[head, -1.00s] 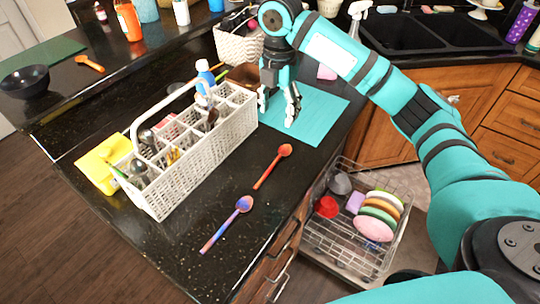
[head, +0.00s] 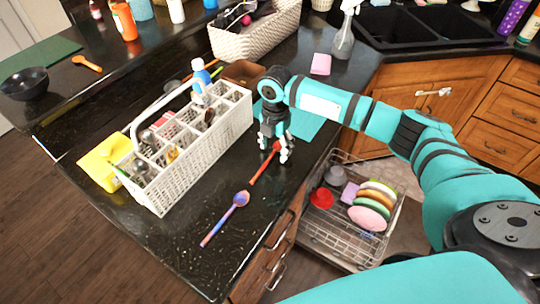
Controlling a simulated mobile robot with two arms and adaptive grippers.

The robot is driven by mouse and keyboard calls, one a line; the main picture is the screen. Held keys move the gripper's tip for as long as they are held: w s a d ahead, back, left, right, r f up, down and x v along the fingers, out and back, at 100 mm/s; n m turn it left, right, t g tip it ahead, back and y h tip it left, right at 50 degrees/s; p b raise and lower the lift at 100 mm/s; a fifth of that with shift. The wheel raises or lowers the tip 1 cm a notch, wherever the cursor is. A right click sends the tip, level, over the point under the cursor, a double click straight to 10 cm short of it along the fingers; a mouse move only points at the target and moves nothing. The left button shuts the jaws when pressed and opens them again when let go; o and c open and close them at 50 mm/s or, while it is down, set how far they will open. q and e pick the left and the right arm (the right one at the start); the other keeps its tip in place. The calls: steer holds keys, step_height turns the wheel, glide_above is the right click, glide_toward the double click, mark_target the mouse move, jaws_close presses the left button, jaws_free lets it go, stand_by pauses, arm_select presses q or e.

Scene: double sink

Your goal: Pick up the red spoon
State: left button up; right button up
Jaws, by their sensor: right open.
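The red spoon (head: 262,168) lies on the black countertop, right of the white cutlery basket. My right gripper (head: 274,155) points down over the spoon's bowl end and hides part of it. Its fingers are open, one on each side of the spoon as seen from here. I cannot tell how high the fingertips are above the counter. My left gripper is not in view.
A purple and orange spoon (head: 225,218) lies nearer on the counter. The white cutlery basket (head: 185,150) stands to the left. The open dishwasher rack (head: 335,235) with plates is lower right. A teal mat (head: 305,125) lies behind my gripper.

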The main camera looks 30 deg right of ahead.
steer(key=shift+f, duration=0.35)
steer(key=c, duration=1.1)
steer(key=shift+r, duration=0.15)
